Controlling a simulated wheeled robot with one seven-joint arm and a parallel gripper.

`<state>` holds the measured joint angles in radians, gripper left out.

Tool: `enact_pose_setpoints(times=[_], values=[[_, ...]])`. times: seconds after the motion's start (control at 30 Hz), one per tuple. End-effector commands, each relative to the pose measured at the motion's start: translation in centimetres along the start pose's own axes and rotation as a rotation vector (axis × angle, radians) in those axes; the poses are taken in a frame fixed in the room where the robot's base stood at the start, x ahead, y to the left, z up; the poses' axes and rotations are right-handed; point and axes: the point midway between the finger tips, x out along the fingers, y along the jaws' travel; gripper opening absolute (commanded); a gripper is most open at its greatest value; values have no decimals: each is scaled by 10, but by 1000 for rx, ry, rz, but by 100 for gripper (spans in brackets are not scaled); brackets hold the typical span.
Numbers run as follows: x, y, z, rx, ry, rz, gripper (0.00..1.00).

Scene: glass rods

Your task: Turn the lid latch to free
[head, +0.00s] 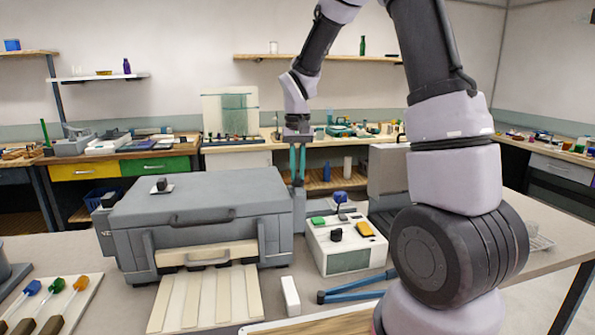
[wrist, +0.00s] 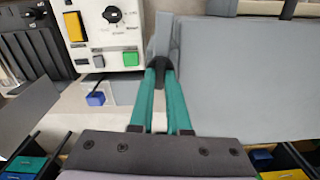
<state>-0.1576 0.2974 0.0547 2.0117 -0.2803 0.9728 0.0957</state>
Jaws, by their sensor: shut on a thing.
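The grey lidded box (head: 205,202) stands on the table, its lid down, with a front bar handle (head: 203,217). My gripper (head: 297,178) points down at the box's right side. Its two teal fingers are shut on a small dark piece (wrist: 159,74) at the box's edge, which I take to be the lid latch. In the wrist view a grey bracket-like part (wrist: 165,38) rises just beyond the fingertips, beside the box's grey surface (wrist: 245,80). The fingers hide part of the latch, so its exact turn angle cannot be told.
A white control box (head: 345,244) with a black knob, a green button and a yellow button stands close to the right of the grey box. Pale strips (head: 205,300) lie in front.

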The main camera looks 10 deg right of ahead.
Motion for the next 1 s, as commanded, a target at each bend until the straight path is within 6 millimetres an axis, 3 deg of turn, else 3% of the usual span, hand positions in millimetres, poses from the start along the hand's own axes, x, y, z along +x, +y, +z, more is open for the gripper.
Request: enact_pose_setpoints(times=[0.3, 0.87, 0.9, 0.93, 1.0], values=[[-1, 0, -1, -121, 4, -1, 0], [-1, 0, -1, -147, 5, 0, 0], [-1, 0, -1, -147, 5, 0, 30], [-1, 0, -1, -147, 4, 0, 42], [-1, 0, -1, -146, 4, 0, 45]])
